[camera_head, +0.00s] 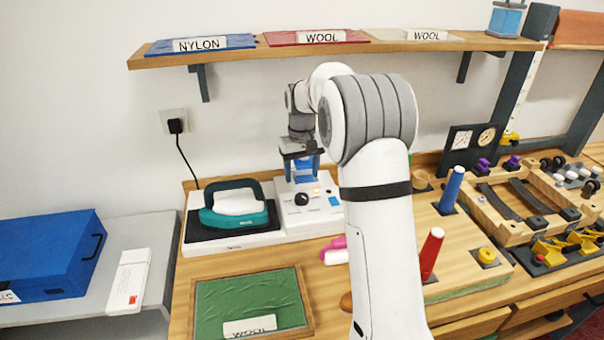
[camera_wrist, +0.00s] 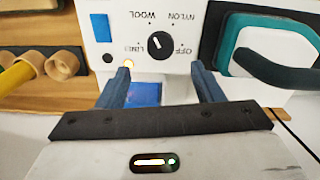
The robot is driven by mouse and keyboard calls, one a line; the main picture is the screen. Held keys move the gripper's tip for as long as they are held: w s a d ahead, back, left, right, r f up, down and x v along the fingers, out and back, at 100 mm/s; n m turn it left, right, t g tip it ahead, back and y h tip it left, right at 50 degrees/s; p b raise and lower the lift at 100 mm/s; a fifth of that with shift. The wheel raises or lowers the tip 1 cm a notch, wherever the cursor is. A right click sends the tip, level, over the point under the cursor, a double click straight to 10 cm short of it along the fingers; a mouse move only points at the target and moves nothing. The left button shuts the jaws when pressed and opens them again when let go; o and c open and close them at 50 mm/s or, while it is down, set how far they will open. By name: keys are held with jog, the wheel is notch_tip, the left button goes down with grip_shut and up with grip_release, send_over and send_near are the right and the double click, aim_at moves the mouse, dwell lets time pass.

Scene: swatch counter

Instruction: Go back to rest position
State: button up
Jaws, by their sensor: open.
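My gripper (camera_head: 304,165) is over the white control panel in the head view, its blue fingers pointing down. In the wrist view my gripper (camera_wrist: 162,82) has its two fingers spread apart with nothing between them. The black dial (camera_wrist: 160,43) lies just beyond the fingertips, on a white panel (camera_wrist: 115,20) marked OFF, NYLON, WOOL and LINEN. A small orange light (camera_wrist: 128,63) glows beside the dial. The dial (camera_head: 301,199) also shows in the head view, below the gripper.
A teal iron (camera_head: 238,207) rests on its black pad left of the dial. A green WOOL swatch (camera_head: 250,300) lies in front. A shelf (camera_head: 270,50) with labelled swatches runs above. A blue case (camera_head: 50,255) sits at far left.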

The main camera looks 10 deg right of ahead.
jog(key=shift+s+r, duration=0.35)
jog(key=s+r+t, duration=0.1)
jog(key=s+r, duration=0.3)
jog(key=s, duration=0.4)
jog(key=s+r+t, duration=0.1)
jog(key=s+r, duration=0.2)
jog(key=s, duration=0.6)
jog(key=s+f+m+t, duration=0.1)
jog(key=s+f, duration=0.1)
jog(key=s, duration=1.5)
jog(key=shift+f, duration=0.25)
